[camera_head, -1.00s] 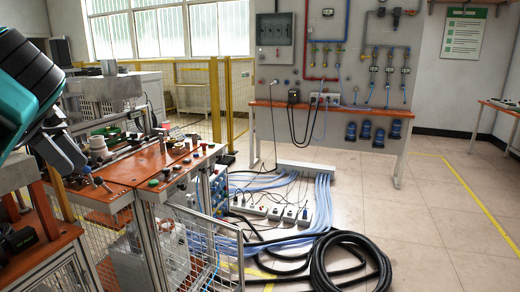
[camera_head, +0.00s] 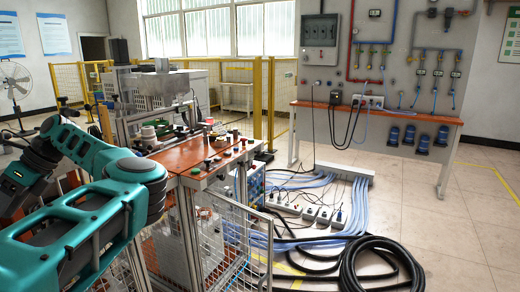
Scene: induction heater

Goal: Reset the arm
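My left arm (camera_head: 85,190), teal and dark grey, comes in from the lower left in the head view and is bent at a joint. It passes in front of the induction heater bench (camera_head: 190,158), which has an orange-brown top. My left gripper is not clearly seen; the far end of the arm leads off toward the left edge. My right arm and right gripper are out of the picture.
Several knobs and buttons sit on the bench top. A wire-mesh door (camera_head: 228,240) stands at its front. A coiled black hose (camera_head: 375,265) and blue cables (camera_head: 357,200) lie on the floor. Free tiled floor (camera_head: 455,240) is at the right.

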